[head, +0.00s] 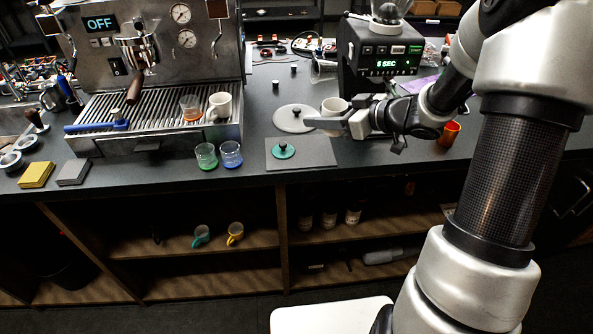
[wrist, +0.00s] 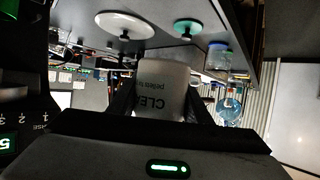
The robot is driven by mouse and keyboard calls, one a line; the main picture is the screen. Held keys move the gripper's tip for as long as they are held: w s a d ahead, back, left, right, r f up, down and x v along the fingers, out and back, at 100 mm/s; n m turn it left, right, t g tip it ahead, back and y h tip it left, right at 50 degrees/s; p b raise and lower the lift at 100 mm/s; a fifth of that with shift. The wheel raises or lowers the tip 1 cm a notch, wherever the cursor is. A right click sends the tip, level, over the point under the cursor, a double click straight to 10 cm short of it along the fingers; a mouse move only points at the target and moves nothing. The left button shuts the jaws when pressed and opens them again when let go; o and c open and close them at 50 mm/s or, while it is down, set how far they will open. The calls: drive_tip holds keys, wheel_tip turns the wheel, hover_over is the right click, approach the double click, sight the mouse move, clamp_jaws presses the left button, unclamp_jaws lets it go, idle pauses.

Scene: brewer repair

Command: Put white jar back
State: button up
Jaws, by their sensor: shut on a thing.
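The white jar (head: 335,106) is held in my gripper (head: 330,122), above the counter in front of the grinder. In the wrist view the white jar (wrist: 163,85) sits between the two fingers, with dark print on its side, partly readable as "CLE" and "pellets". My gripper (wrist: 160,108) is shut on it. The jar shows upright in the head view and appears held clear of the counter. Its lower part is hidden behind the fingers in the head view.
A white round lid (head: 290,124) and a green lid on a grey mat (head: 318,158) lie left of the jar. Green and blue glasses (head: 231,155) stand by the espresso machine (head: 165,40). An orange cup (head: 449,134) stands right of my gripper. Shelves below hold mugs and small jars (head: 353,216).

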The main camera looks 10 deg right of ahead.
sight(311, 146)
drive_tip(key=w+a+m+t+h+b, duration=0.1)
drive_tip(key=w+a+m+t+b, duration=0.1)
drive_tip(key=w+b, duration=0.45)
drive_tip(key=f+b, duration=0.2)
drive_tip(key=f, duration=0.1)
drive_tip(key=s+f+b, duration=0.1)
drive_tip(key=f+b, duration=0.1)
drive_tip(key=f, duration=0.2)
drive_tip(key=f+b, duration=0.2)
drive_tip(key=f, duration=0.1)
drive_tip(key=shift+s+f, duration=0.25)
drive_tip(key=shift+s, duration=0.1)
drive_tip(key=shift+f, duration=0.15)
drive_tip(key=o, duration=1.2)
drive_tip(key=shift+g+h, duration=0.3)
drive_tip(key=p+v, duration=0.3)
drive_tip(key=v, duration=0.9)
drive_tip(key=shift+d, duration=0.1)
